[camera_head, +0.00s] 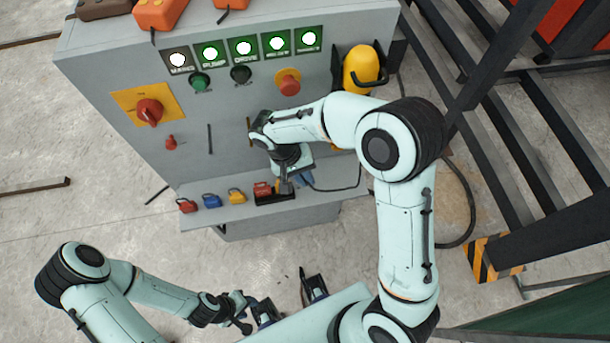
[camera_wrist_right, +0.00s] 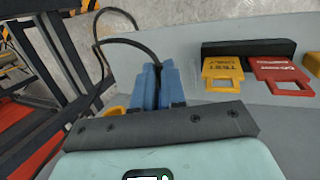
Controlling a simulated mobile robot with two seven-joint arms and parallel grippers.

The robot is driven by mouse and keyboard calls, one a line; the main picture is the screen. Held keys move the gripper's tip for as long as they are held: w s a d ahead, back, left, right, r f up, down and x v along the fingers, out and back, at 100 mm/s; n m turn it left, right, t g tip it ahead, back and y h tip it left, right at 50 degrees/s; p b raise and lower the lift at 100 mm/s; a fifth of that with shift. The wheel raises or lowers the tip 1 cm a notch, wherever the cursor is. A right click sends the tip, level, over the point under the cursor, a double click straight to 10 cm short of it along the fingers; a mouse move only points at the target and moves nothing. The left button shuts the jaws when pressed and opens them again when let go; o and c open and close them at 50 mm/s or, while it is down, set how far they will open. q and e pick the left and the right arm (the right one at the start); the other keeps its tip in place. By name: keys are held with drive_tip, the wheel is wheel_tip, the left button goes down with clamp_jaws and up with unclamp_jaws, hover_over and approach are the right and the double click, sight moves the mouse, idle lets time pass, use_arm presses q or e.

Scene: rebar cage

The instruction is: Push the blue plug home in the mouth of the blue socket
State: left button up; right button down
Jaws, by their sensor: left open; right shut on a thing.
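My right gripper (camera_head: 303,181) is shut at the front of the grey cabinet, just above its shelf. In the right wrist view, the right gripper (camera_wrist_right: 160,80) shows blue parts pressed close together. A black cable runs from their tip, so the blue plug (camera_wrist_right: 161,72) appears to be held there; I cannot clearly separate plug from fingers. The blue socket cannot be made out; the right arm and gripper hide part of the cabinet front. My left gripper (camera_head: 278,290) is open and empty, low in the head view, away from the cabinet.
The shelf (camera_head: 220,216) carries red, blue and yellow padlocks (camera_head: 237,195) and a dark holder (camera_head: 275,197). The panel has lit indicators, a red rotary switch (camera_head: 150,111) and a red button (camera_head: 288,82). Dark steel beams (camera_head: 510,150) stand at right. The floor at left is mostly clear.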

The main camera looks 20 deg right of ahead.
drive_tip(key=c, duration=1.1)
unclamp_jaws()
drive_tip(key=shift+w+d, duration=0.1)
drive_tip(key=shift+w, duration=0.05)
use_arm(q)
drive_tip(key=shift+w+r+p, duration=0.3)
drive_tip(key=shift+r+p, duration=0.1)
drive_tip(key=shift+r, duration=0.1)
drive_tip(key=shift+w+r+p, duration=0.25)
drive_tip(key=shift+r+p, duration=0.15)
drive_tip(key=shift+r, duration=0.05)
use_arm(e)
drive_tip(key=v, duration=1.3)
drive_tip(key=shift+r, duration=0.15)
